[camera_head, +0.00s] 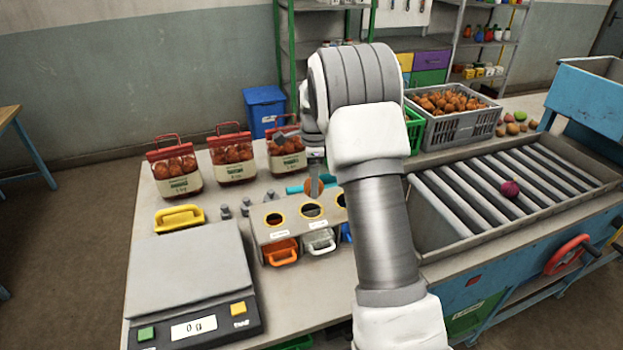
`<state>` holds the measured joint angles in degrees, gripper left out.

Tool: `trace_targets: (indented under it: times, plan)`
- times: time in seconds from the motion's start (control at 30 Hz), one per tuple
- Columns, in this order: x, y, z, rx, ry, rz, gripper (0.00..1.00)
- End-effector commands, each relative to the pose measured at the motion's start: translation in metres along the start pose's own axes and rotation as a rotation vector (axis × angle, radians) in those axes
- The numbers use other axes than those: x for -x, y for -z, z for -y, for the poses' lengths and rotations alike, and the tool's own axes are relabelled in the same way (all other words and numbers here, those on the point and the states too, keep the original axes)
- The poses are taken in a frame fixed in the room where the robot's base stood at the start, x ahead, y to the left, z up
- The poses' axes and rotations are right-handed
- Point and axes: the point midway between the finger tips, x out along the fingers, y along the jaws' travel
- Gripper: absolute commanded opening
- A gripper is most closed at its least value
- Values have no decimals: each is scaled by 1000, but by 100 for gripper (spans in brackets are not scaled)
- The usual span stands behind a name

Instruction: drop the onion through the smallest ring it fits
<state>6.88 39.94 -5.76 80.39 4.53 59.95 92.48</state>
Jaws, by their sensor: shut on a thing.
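My gripper (315,172) is shut on a brown-orange onion (313,189). The onion hangs over the ring box, close above the middle ring (311,216), and seems apart from it. The right ring (341,201) is partly hidden behind my arm. Labels on the box front are too small to read. Below the rings are an orange drawer (281,252), a white drawer (319,242) and a blue one (346,234), mostly hidden.
A scale (190,270) reading 0 g stands front left, beside a yellow handled object (180,217). Several filled sacks (180,186) line the back left. A grey crate of onions (470,135) is at the back right. A purple-red onion (510,189) lies on the rollers (460,212).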

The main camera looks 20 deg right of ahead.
Motion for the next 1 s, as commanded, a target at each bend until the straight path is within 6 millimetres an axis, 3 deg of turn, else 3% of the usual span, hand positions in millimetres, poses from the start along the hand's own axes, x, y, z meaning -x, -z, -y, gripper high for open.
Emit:
trace_targets:
  times: [0.3,0.67,1.0]
  plan:
    - [-13,-4,30,3,1,-3,0]
    - [-31,-4,34,3,2,-3,0]
    - [-63,-4,34,2,2,-3,0]
